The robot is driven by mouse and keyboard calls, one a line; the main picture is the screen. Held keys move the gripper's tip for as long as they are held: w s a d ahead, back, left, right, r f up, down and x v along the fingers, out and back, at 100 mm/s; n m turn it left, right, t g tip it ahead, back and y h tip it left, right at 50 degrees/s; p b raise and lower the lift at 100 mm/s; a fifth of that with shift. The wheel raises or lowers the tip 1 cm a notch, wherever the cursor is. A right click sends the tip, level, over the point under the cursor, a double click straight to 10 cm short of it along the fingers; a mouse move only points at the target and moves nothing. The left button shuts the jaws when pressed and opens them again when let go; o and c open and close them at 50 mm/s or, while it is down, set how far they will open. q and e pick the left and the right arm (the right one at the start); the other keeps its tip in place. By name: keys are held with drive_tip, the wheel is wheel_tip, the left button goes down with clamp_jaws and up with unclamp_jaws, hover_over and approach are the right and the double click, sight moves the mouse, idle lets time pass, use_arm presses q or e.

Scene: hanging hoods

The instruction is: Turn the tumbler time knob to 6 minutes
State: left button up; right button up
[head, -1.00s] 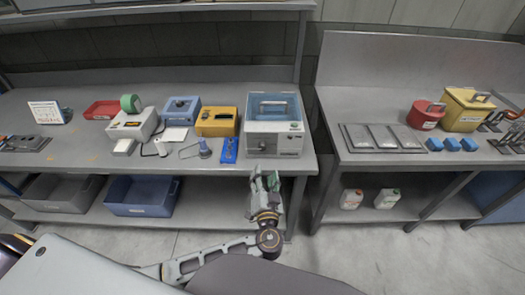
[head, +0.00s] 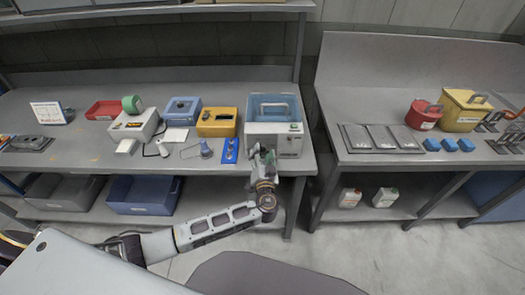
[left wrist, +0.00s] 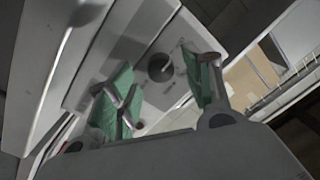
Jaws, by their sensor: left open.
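My left gripper (head: 263,153) is open in front of the tumbler's lower left front, covering the knob in the head view. In the left wrist view, its green-padded fingers (left wrist: 165,82) stand apart either side of the knob, with no clear contact. My right gripper is not in view.
A gap separates this bench from the right bench (head: 395,80).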

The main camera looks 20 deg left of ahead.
use_arm(q)
drive_tip(key=shift+x, duration=0.9)
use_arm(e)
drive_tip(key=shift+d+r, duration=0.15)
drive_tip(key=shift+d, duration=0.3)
use_arm(q)
drive_tip(key=c, duration=1.1)
drive_tip(key=shift+o, duration=0.2)
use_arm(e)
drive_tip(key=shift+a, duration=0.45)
